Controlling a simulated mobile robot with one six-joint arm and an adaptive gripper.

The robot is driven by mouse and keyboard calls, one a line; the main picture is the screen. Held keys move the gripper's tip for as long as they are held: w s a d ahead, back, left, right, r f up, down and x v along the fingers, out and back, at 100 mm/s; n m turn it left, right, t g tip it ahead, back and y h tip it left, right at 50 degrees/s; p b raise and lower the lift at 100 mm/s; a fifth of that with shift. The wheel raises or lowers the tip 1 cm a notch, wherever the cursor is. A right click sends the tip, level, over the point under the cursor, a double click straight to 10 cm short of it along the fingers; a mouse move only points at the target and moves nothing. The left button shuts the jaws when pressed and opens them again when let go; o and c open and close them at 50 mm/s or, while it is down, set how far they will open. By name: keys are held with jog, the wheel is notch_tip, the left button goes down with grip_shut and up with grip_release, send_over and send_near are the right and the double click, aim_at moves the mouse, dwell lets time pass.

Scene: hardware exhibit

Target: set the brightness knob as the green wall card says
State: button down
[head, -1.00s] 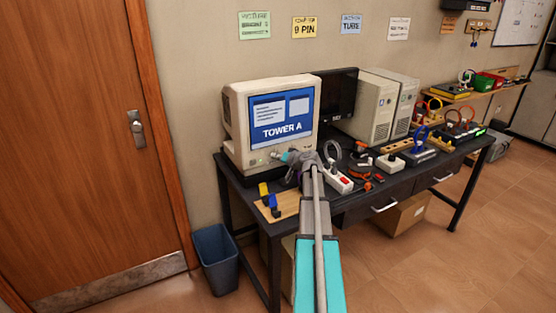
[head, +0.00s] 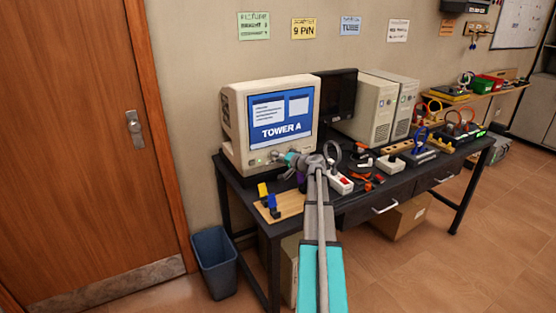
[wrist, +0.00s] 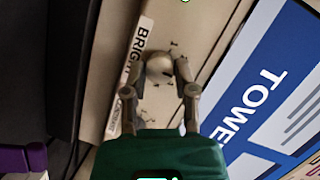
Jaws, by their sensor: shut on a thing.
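The green wall card (head: 254,26) hangs at the upper left of the head view. Its lines seem to name picture, bright and contrast, but the values are too small to read. The beige monitor (head: 232,112) stands on the bench and shows "TOWER A". In the wrist view, the round pale brightness knob (wrist: 160,64) sits on the monitor's front, beside a label strip (wrist: 137,58) starting "BRIGH". My gripper (wrist: 161,72) is shut on the knob, one finger on each side. In the head view my gripper (head: 277,156) is at the monitor's lower front. The knob's pointer and scale marks are mostly hidden or too small to read.
Two beige towers (head: 367,108) stand behind. A blue bin (head: 214,258) is on the floor.

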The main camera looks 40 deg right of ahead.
jog(key=shift+c, duration=2)
grip_release()
jog(key=s+a+r+n+g+h+p, duration=0.1)
jog(key=s+r+n+p, duration=0.1)
jog(key=s, duration=0.4)
jog(key=s+r+n+g+h+p, duration=0.1)
jog(key=s+r+n+h+p, duration=0.1)
jog(key=s+p, duration=0.4)
jog(key=shift+s+a+r+n, duration=0.4)
jog(key=shift+r+n, duration=0.1)
jog(key=shift+n, duration=0.4)
